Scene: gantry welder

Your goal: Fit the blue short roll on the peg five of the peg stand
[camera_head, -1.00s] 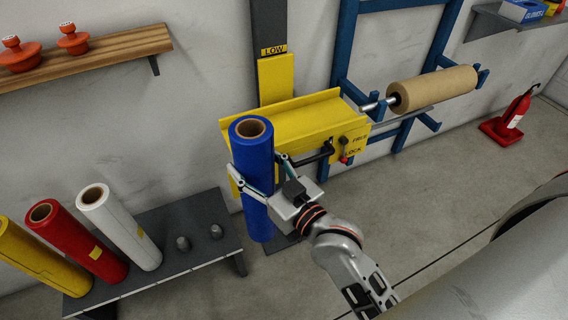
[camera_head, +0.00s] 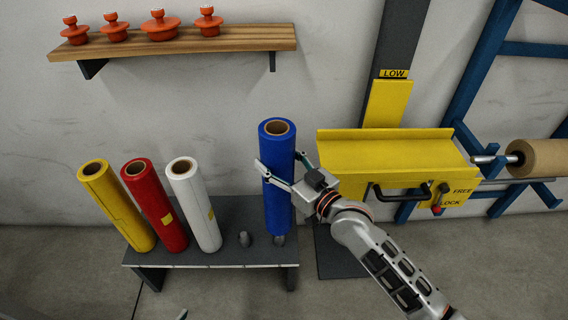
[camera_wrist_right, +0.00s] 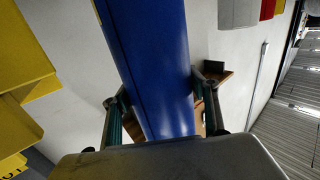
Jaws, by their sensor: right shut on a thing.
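The blue short roll (camera_head: 277,185) stands upright in my right gripper (camera_head: 283,172), which is shut around its middle. It also fills the centre of the right wrist view (camera_wrist_right: 160,65), between the two fingers (camera_wrist_right: 160,110). Its lower end is over the right end of the peg stand (camera_head: 225,255). The rightmost peg (camera_head: 279,241) shows just at the roll's bottom edge; I cannot tell whether the roll is touching it. Another bare peg (camera_head: 244,239) stands to its left. A small tip at the bottom edge looks like part of my left gripper (camera_head: 182,314); its jaws are hidden.
White (camera_head: 195,205), red (camera_head: 155,205) and yellow (camera_head: 116,205) rolls stand on the stand's left pegs. A yellow welder tray (camera_head: 385,148) with a handle is close right of the blue roll. A wooden shelf (camera_head: 175,42) with orange parts is above. A brown roll (camera_head: 535,158) is far right.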

